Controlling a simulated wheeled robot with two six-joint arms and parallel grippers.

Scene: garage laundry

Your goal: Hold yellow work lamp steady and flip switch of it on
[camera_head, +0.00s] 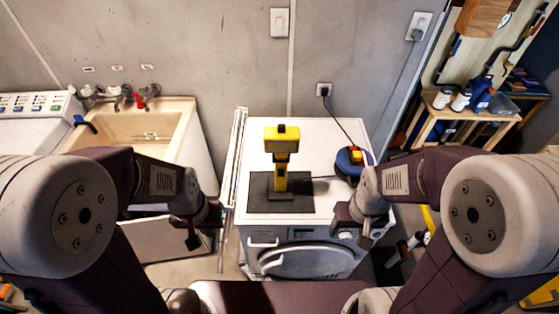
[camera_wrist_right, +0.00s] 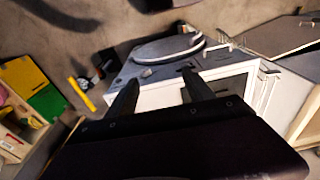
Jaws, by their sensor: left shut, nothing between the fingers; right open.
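The yellow work lamp (camera_head: 281,157) stands upright on a dark mat (camera_head: 300,204) on top of the white washing machine (camera_head: 320,140). Its head is yellow and black; its switch is too small to make out. My left gripper (camera_head: 193,241) is shut and empty, left of the machine and below the level of its top in the picture. My right gripper (camera_head: 365,241) is open and empty at the machine's front right corner. In the right wrist view, the open fingers of my right gripper (camera_wrist_right: 160,95) point toward the machine (camera_wrist_right: 220,85). Neither gripper touches the lamp.
A blue, red and yellow round object (camera_head: 350,160) sits right of the lamp, with a cord running to a wall outlet (camera_head: 324,90). A folded white rack (camera_head: 235,170) stands along the machine's left side. A sink (camera_head: 145,128) is left; a wooden shelf (camera_head: 465,115) is right.

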